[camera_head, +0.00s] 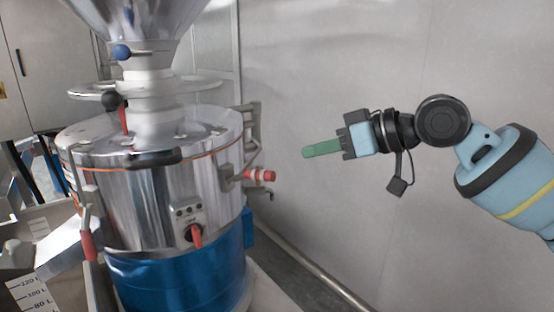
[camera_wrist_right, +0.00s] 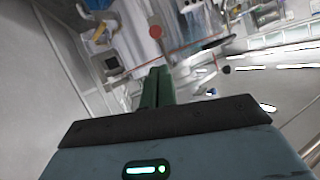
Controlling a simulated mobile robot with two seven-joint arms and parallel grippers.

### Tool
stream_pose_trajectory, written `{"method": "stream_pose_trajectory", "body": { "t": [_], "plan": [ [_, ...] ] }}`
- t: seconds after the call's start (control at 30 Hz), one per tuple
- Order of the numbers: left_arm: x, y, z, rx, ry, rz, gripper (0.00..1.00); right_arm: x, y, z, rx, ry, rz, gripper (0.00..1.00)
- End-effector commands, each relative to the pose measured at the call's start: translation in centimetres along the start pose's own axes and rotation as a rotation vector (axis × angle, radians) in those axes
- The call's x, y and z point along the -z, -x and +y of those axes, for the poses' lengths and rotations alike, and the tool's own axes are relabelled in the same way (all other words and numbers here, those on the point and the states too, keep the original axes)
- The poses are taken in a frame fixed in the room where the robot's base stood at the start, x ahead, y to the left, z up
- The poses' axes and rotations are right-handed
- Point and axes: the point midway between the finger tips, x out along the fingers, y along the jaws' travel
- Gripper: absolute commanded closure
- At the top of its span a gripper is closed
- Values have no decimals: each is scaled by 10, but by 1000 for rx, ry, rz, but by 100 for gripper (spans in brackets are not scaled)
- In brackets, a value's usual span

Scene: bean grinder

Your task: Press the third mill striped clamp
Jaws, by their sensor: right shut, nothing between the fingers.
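The mill (camera_head: 165,200) is a shiny steel drum on a blue base. A clamp with a red and white striped handle (camera_head: 260,176) sticks out from its right side. My right gripper (camera_head: 306,153) has green fingers, shut with nothing between them. It is to the right of the striped handle and a little higher in the picture, apart from it, pointing left toward the mill. In the right wrist view the shut fingers (camera_wrist_right: 157,72) point toward a red round end (camera_wrist_right: 156,32), which looks like the clamp handle seen end-on. My left gripper does not show.
A red-handled lever (camera_head: 123,118) with a black ball stands on the mill lid. A red switch (camera_head: 195,235) is on the front, and another red handle (camera_head: 89,245) at the left. The pale wall (camera_head: 350,60) is behind; space between gripper and clamp is clear.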

Motion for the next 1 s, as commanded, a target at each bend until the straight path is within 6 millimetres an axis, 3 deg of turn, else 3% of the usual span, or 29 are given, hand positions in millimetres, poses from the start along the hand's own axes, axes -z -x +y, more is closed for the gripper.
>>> {"method": "stream_pose_trajectory", "body": {
  "t": [0.17,0.63,1.0],
  "plan": [
    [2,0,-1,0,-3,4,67,1,-14,-1,1,1,0,100],
    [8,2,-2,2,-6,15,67,1,-86,-1,0,1,1,100],
    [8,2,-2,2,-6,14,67,0,-100,0,-1,0,0,100]
  ]
}}
